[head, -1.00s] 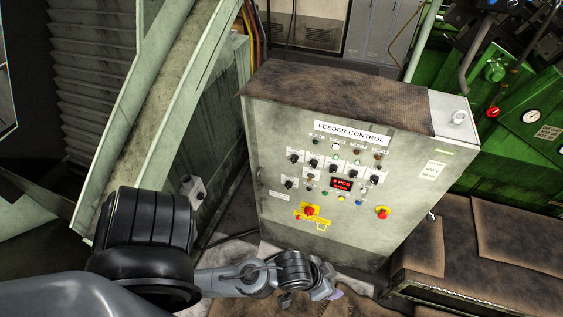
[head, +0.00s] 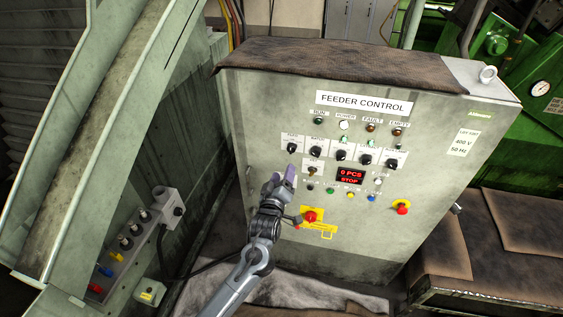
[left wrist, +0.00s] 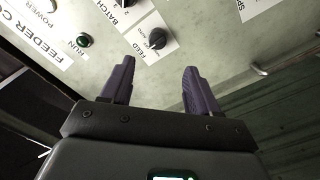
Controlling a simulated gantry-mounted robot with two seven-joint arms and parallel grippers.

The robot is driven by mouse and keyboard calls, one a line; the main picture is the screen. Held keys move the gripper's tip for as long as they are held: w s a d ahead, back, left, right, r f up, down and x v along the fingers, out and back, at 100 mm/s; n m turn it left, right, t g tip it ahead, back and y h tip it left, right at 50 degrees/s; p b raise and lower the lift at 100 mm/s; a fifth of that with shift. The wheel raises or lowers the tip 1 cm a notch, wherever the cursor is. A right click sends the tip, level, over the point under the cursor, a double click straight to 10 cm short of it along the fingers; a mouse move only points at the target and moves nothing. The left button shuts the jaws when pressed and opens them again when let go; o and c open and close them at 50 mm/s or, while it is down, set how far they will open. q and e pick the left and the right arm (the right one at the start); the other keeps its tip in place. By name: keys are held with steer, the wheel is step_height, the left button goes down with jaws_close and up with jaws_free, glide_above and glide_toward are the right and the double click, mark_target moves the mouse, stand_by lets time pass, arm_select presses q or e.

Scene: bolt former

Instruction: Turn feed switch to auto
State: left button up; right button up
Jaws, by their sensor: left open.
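The feed switch (head: 291,148) is a black rotary knob on a white label, leftmost in the upper knob row of the grey feeder control cabinet (head: 440,185). In the left wrist view the feed switch (left wrist: 157,39) shows close up, beside its "FEED" label, just beyond the fingertips. Its pointer setting is too small to tell surely. My left gripper (head: 283,176) is in front of the panel, just below the feed switch in the head view. Its purple fingers (left wrist: 160,66) are apart and empty, and appear clear of the knob. My right gripper is not in view.
Other knobs (head: 340,155) stand in the same row to the right. A display (head: 350,176) reads "0 PCS STOP". A red knob on a yellow plate (head: 310,216) sits below my gripper; a red button (head: 402,208) is at right. A sloping chute (head: 95,130) stands left.

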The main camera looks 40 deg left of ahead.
mark_target(291, 151)
arm_select(q)
steer(key=x, duration=1.1)
steer(key=shift+r, duration=0.3)
steer(key=c, duration=1)
steer(key=shift+c, duration=0.2)
